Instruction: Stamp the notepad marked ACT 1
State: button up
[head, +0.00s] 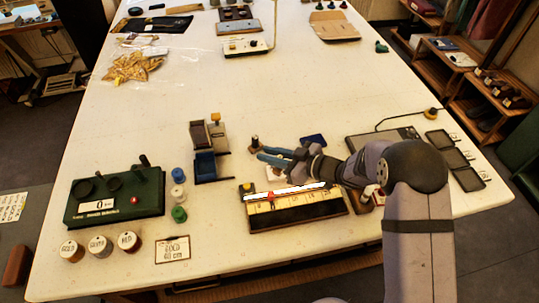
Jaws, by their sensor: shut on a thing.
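My gripper (262,154) reaches left over the middle of the table, its blue fingers shut at a small dark stamp (255,143) with a rounded knob. The fingers hide part of it, and I cannot tell whether its foot touches anything. A pale notepad (279,176) with a reddish mark lies below the fingers, partly hidden by them and the ruler box. Another small pale and reddish item (374,196) lies right of the box, mostly behind my arm. No ACT 1 marking is readable. A flat dark blue pad (313,140) lies behind the fingers.
A black-yellow ruler box (290,214) stands in front of the gripper. A blue-and-grey device (206,165) and coloured spools (178,175) stand left, beyond them a green dial box (115,200). A dark tablet (380,138) and frames (455,158) lie right. The table's middle back is clear.

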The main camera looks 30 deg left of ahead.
aim_at(270, 169)
notch_tip(270, 169, up, 4)
jog(key=p, duration=0.3)
jog(key=shift+r, duration=0.2)
